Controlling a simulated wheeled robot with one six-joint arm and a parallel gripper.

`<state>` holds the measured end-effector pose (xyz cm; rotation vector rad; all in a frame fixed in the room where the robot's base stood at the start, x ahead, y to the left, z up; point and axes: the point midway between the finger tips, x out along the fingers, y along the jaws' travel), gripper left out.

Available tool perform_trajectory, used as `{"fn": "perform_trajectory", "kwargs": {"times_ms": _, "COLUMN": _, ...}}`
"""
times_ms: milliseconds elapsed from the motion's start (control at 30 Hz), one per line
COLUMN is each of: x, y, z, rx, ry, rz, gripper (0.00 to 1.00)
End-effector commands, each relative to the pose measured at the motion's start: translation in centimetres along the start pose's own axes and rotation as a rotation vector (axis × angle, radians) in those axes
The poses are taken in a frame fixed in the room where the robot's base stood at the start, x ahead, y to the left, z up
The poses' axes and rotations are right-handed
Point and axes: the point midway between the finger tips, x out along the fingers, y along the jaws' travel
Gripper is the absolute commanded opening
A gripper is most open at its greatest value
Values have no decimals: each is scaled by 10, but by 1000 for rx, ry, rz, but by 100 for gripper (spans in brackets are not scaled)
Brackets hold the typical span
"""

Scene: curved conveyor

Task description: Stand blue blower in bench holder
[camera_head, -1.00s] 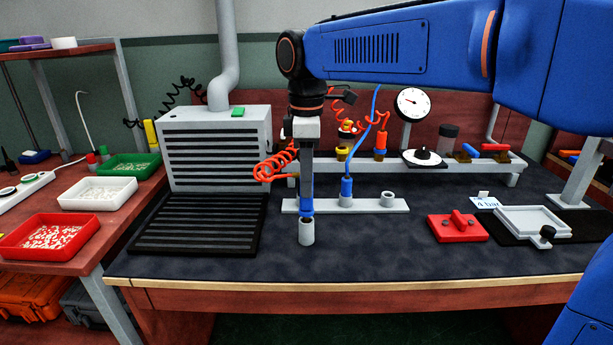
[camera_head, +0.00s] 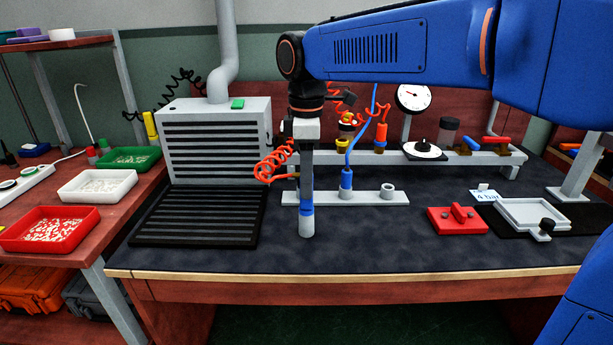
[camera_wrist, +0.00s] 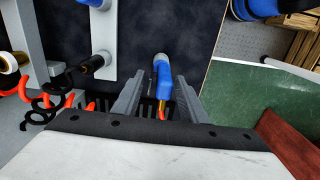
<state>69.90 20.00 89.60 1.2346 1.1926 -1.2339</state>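The blue blower (camera_wrist: 162,80) lies between my two fingers in the wrist view. A strip of background shows on each side of it, so the fingers look apart from it. My gripper (camera_head: 306,190) points straight down in the head view, open around the blower.
Close behind is a light bar (camera_head: 370,198) with sockets; a blue-hosed fitting (camera_head: 346,180) stands in one. An orange coiled hose (camera_head: 272,165) runs to my gripper. A black slotted tray (camera_head: 195,217) lies left, a red block (camera_head: 457,220) right. The front mat is mostly clear.

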Motion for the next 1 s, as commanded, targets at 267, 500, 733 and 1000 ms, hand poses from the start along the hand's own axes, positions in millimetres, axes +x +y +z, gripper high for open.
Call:
{"fn": "perform_trajectory", "kwargs": {"times_ms": 267, "x": 0, "y": 0, "z": 0, "rx": 0, "ry": 0, "rz": 0, "gripper": 48}}
{"fn": "perform_trajectory", "kwargs": {"times_ms": 500, "x": -14, "y": 0, "z": 0, "rx": 0, "ry": 1, "rz": 2, "gripper": 48}}
{"fn": "perform_trajectory", "kwargs": {"times_ms": 733, "x": -57, "y": 1, "z": 0, "rx": 0, "ry": 2, "rz": 3, "gripper": 48}}
{"fn": "perform_trajectory", "kwargs": {"times_ms": 1000, "x": -111, "y": 1, "z": 0, "rx": 0, "ry": 1, "rz": 2, "gripper": 48}}
